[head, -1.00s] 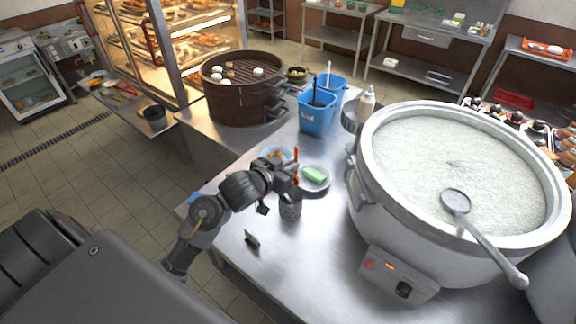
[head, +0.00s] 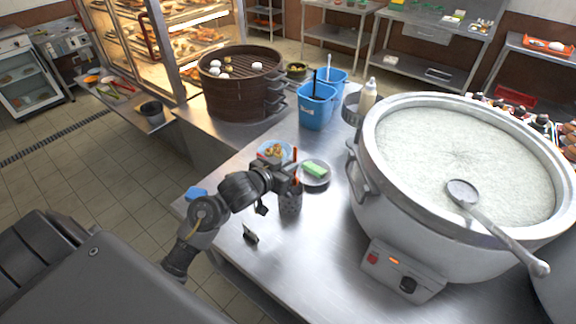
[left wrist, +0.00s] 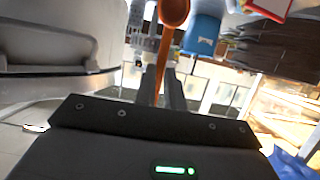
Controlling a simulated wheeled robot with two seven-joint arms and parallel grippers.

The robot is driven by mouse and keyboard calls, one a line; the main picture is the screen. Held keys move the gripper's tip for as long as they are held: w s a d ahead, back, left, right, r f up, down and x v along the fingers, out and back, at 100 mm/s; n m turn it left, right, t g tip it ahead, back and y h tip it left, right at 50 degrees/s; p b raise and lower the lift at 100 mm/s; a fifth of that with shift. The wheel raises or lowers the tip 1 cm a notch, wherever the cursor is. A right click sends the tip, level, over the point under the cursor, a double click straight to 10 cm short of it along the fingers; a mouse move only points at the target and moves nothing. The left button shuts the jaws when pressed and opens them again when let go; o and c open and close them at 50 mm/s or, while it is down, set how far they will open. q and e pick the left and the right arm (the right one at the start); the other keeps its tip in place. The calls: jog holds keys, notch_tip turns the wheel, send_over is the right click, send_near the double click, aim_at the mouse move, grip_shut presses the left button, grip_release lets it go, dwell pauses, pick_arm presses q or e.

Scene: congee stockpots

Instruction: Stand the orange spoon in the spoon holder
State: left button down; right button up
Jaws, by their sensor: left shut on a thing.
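The orange spoon (head: 296,154) is upright in the head view, its upper part showing above my left gripper (head: 294,184). My left gripper is shut on its handle. In the left wrist view the spoon's bowl (left wrist: 174,12) is at the top and its handle runs down between the fingers (left wrist: 161,88). The spoon holder (head: 290,202), a dark speckled cup, stands on the steel counter directly below the gripper in the head view. The gripper hides the spoon's lower end, so I cannot tell whether it is inside the cup. My right gripper is not in view.
A plate with a green block (head: 314,169) lies just right of the cup, and a blue plate of food (head: 274,151) behind. A small dark stand (head: 250,233) is in front. The large congee pot (head: 390,215) fills the right. Blue buckets (head: 316,106) stand behind.

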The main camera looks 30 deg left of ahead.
pick_arm(q)
notch_tip(320, 180, down, 8)
jog(key=b, duration=0.5)
jog(key=shift+s+f, duration=0.15)
jog(key=shift+s, duration=0.05)
dwell(0.3)
dwell(0.4)
jog(key=c, duration=1.4)
grip_release()
jog(key=v, duration=1)
jog(key=shift+s, duration=0.4)
